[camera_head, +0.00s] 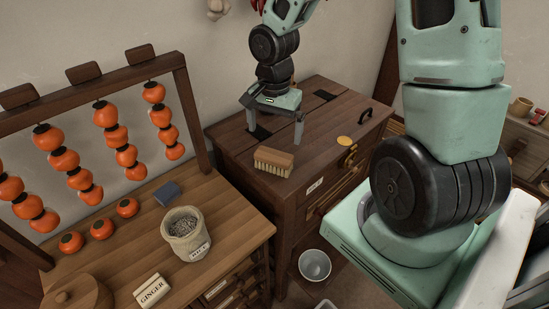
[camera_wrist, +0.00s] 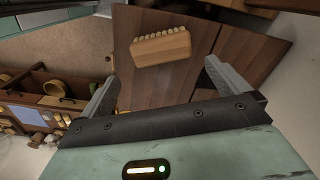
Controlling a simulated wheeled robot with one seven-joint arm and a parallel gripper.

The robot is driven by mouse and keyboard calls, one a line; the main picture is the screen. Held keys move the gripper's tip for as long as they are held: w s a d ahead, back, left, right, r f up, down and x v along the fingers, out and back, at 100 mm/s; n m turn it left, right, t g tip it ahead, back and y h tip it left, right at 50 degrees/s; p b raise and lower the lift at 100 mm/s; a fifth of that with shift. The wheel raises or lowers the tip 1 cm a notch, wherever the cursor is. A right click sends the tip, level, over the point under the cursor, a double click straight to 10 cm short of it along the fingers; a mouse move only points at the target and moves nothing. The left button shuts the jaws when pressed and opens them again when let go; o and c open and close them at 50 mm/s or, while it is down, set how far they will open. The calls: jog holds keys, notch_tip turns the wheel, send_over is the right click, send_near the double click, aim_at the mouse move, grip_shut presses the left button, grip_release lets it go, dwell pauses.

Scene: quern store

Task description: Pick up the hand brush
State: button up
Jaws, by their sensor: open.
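The hand brush (camera_head: 273,162) has a light wooden back and pale bristles. It lies on top of the dark wooden chest (camera_head: 330,115), near the front edge. In the wrist view the brush (camera_wrist: 161,47) lies ahead of the fingertips, roughly centred between them. My gripper (camera_head: 273,133) is above the chest behind the brush, fingers pointing down, spread and empty. In the wrist view the two fingers of my gripper (camera_wrist: 159,75) stand wide apart with bare chest top between them. The brush is apart from both fingers.
A yellow disc (camera_head: 343,141) and a dark handle (camera_head: 366,115) are on the chest top to the right. A lighter wooden table at left holds a jar (camera_head: 186,236), a blue block (camera_head: 167,193) and persimmons beneath a hanging rack (camera_head: 185,100). A bowl (camera_head: 314,265) sits low beside the chest.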

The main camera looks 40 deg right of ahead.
aim_at(274, 154)
notch_tip(274, 154, down, 10)
jog(key=shift+r+p, duration=0.15)
jog(key=shift+p, duration=0.25)
jog(key=c, duration=0.7)
notch_tip(274, 154, up, 10)
jog(key=shift+r, duration=0.1)
dwell(0.4)
